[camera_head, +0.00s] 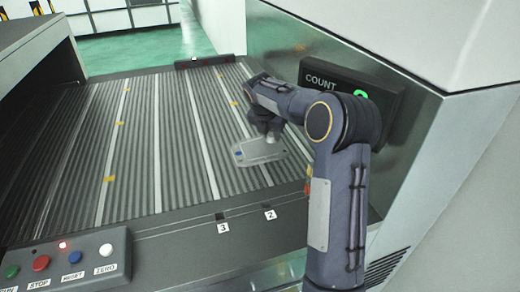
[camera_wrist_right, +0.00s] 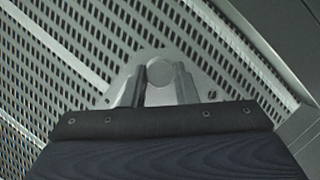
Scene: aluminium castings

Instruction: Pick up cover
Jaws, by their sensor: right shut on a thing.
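The cover (camera_head: 262,151) is a flat, light grey metal casting with a small blue mark near its left end. My right gripper (camera_head: 272,134) is above it and shut on it. In the right wrist view the two fingers of the right gripper (camera_wrist_right: 160,84) close on a round boss of the cover (camera_wrist_right: 160,68), and the plate spreads out behind them. The cover is over the ribbed conveyor; I cannot tell whether it touches the surface. My left gripper does not show.
A COUNT panel (camera_head: 350,90) with a green light is on the machine wall to the right. A button box (camera_head: 70,262) stands at the front left. Labels 2 and 3 mark the front edge.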

